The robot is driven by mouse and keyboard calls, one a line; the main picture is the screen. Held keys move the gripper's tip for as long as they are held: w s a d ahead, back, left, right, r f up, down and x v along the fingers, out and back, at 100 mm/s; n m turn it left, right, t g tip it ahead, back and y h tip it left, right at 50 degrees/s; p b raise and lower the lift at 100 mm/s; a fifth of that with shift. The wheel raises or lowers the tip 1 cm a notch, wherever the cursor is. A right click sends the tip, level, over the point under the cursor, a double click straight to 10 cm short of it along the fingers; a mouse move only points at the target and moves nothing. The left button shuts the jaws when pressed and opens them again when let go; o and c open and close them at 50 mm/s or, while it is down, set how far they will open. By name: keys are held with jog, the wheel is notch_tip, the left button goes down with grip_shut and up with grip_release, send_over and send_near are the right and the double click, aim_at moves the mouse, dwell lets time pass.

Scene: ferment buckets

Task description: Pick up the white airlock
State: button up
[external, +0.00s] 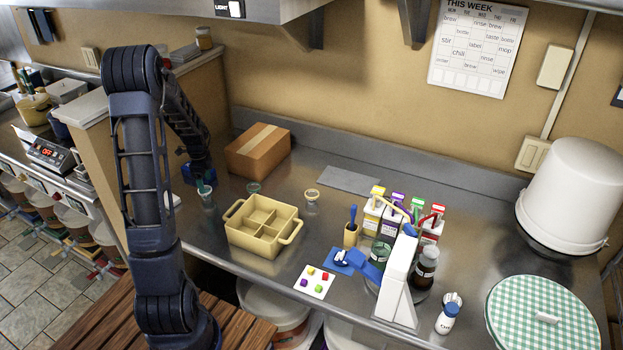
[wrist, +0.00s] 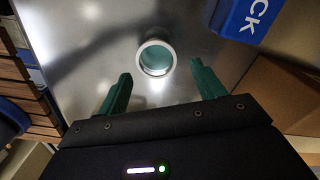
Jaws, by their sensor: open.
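The white airlock (wrist: 170,59) is a small clear round cup with a white rim, standing on the steel counter. In the wrist view it lies just beyond the fingertips and between their lines. In the external view the white airlock (external: 208,201) is at the left of the counter, under my gripper (external: 203,187). My gripper (wrist: 160,75) is open and empty, with its two green fingers apart, pointing down. No contact with the airlock is visible; the exact height gap cannot be told.
A blue box (wrist: 250,18) and a cardboard box (external: 258,150) stand close by. A green-rimmed cup (external: 254,187) and a yellow-rimmed cup (external: 312,194) are to the right. A yellow divided caddy (external: 262,241) is in front. Bare counter surrounds the airlock.

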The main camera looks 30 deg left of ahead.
jog(key=shift+s+a+f, duration=0.1)
jog(key=shift+s+f, duration=0.05)
jog(key=shift+f, duration=1.3)
jog(key=shift+s+a+f, duration=0.1)
jog(key=shift+s+f, duration=0.05)
jog(key=shift+f, duration=1.3)
jog(key=c, duration=1)
